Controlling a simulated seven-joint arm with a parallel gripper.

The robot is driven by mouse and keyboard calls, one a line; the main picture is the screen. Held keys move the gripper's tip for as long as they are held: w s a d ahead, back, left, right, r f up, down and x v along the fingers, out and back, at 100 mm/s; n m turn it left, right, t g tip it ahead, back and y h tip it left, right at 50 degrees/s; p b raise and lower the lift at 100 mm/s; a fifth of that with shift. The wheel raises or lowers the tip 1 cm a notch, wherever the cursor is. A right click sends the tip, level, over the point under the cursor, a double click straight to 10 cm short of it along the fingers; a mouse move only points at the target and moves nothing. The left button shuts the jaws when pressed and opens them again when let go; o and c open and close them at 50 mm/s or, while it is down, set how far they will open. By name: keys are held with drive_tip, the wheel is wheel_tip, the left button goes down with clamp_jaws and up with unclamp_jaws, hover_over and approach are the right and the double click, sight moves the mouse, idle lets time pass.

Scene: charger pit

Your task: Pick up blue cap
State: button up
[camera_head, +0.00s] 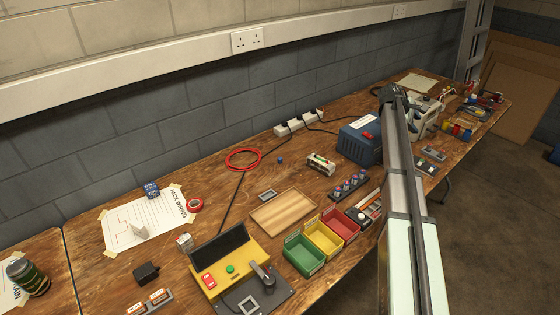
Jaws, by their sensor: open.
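A small blue piece (280,160), which looks like the blue cap, lies on the wooden workbench (180,255). It sits right of the red cable coil and below the white power strip. It is too small to make out its shape. My arm rises from the lower right and reaches over the bench, ending in a dark part right of the blue box. I cannot make out my gripper's fingers; the arm hides that area. Nothing of my arm is near the small blue piece.
A red cable coil (243,159), white power strip (296,123) and blue box (359,141) stand towards the wall. Green (304,255), yellow (323,239) and red (341,224) bins, a wooden tray (283,212) and a yellow console (228,263) are nearer. Bare bench surrounds the blue piece.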

drive_tip(key=w+a+f+n+y, duration=0.2)
drive_tip(key=a+n, duration=0.1)
drive_tip(key=a, duration=0.9)
drive_tip(key=w+a+f+n+y, duration=0.15)
drive_tip(key=a+n, duration=0.25)
drive_tip(key=a, duration=0.8)
drive_tip(key=n+g+y, duration=0.4)
drive_tip(key=n+y, duration=0.2)
drive_tip(key=n, duration=0.2)
approach(280, 158)
drive_tip(key=shift+h, duration=0.25)
drive_tip(key=f, duration=0.8)
drive_tip(key=shift+s+a+f, duration=0.15)
drive_tip(key=shift+a+f, duration=0.1)
drive_tip(key=shift+f, duration=0.05)
drive_tip(key=shift+c, duration=0.3)
clamp_jaws()
